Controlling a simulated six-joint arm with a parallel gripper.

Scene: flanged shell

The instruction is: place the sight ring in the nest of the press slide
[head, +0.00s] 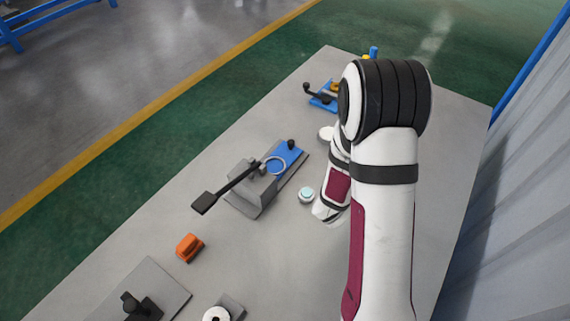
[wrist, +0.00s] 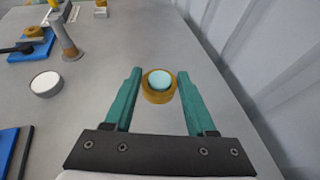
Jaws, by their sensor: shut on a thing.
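An amber ring with a pale cyan disc in its middle, the sight ring (wrist: 149,94), sits between the fingertips of my gripper (wrist: 160,80) in the wrist view. My gripper is shut on it, with one teal finger at each side. The head view does not show the fingers clearly; my arm covers that area. The press in the head view has a blue slide (head: 288,152), a pale round ring on it that may be the nest (head: 283,164), and a long black lever. Part of a blue plate, perhaps this slide, shows at the wrist view's lower left (wrist: 8,147).
A small pale piece with a cyan top (head: 307,194) shows beside my arm's end. A white-topped puck (wrist: 46,83) and a blue fixture (head: 322,102) stand farther back. An orange block (head: 189,247) lies nearer. A ribbed wall (wrist: 265,50) runs along the right.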

